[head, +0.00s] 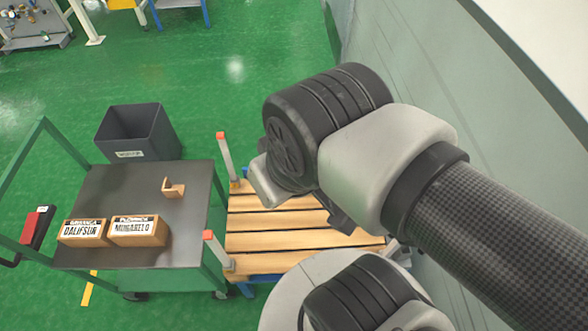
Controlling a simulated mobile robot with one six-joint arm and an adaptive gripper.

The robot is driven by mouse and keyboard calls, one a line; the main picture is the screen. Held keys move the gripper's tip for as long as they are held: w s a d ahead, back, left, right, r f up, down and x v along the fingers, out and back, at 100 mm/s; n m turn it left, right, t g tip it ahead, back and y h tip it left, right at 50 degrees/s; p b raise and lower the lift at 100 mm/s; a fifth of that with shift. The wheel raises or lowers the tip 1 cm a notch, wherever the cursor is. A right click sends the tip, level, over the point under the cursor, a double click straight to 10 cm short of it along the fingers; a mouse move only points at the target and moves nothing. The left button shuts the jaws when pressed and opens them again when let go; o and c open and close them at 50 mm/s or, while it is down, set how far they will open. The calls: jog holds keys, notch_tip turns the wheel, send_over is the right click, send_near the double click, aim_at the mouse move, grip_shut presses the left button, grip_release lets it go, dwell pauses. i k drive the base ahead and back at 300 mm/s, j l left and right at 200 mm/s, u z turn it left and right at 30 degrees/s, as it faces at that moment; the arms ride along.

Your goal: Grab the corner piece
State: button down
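The corner piece (173,188) is a small tan, angled block. It lies on the dark top of a green-framed cart (130,195), toward the cart's right side, in the head view. My gripper (342,218) is mostly hidden behind my wrist, with only a dark part showing below it, over the wooden slats. It is to the right of the corner piece and apart from it. Its fingertips cannot be made out, so whether it is open or shut is not clear.
Two labelled cardboard boxes (84,233) (138,231) sit at the cart's front left. A dark bin (138,133) stands behind the cart. A slatted wooden platform (265,243) with orange-tipped posts (225,157) adjoins the cart's right. A grey-green wall (430,70) rises at right.

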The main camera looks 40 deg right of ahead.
aim_at(170, 190)
jog(key=i+j, duration=0.15)
jog(key=j, duration=0.2)
jog(key=i+j, duration=0.15)
jog(key=j, duration=0.25)
jog(key=i+j, duration=0.15)
jog(key=j, duration=0.2)
jog(key=i+j, duration=0.15)
jog(key=j, duration=0.25)
jog(key=i+j, duration=0.2)
jog(key=j, duration=0.15)
jog(key=i+j, duration=0.15)
jog(key=j, duration=0.25)
